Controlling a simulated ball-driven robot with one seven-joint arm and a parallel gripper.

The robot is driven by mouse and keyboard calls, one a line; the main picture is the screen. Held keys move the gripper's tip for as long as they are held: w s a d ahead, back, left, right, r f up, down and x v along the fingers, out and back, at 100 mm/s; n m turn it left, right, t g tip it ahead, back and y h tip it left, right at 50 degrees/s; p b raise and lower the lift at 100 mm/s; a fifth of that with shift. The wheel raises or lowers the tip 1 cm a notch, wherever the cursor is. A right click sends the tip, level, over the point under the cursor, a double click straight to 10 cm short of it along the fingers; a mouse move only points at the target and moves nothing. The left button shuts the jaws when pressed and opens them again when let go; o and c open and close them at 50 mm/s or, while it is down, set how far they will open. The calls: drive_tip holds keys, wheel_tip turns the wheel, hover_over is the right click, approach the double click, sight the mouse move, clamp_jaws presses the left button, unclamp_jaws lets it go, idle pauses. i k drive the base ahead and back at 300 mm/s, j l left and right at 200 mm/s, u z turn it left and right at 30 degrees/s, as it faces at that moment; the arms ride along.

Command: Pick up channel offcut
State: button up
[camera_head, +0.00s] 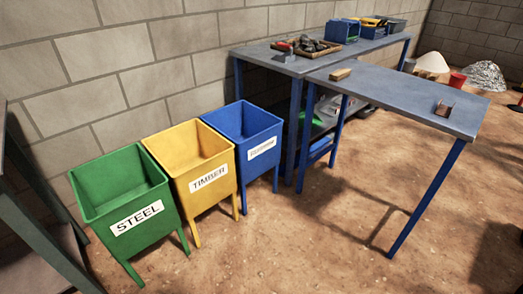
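A small dark grey and rust-brown piece that looks like the channel offcut (444,109) lies on the near grey-topped table (400,92), towards its right end. Its exact profile is too small to make out. Nothing touches it. My gripper is not in view.
A tan block (340,74) lies on the same table's left end. A green STEEL bin (121,188), a yellow TIMBER bin (203,172) and a blue bin (258,146) stand by the wall. A longer bench (262,54) holds trays. Open dirt floor (310,240) lies in front.

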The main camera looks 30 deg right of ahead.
sight(441, 110)
drive_tip(key=z, duration=1.45)
drive_tip(key=i+j, duration=0.65)
drive_tip(key=i, duration=0.15)
drive_tip(key=k+u, duration=0.05)
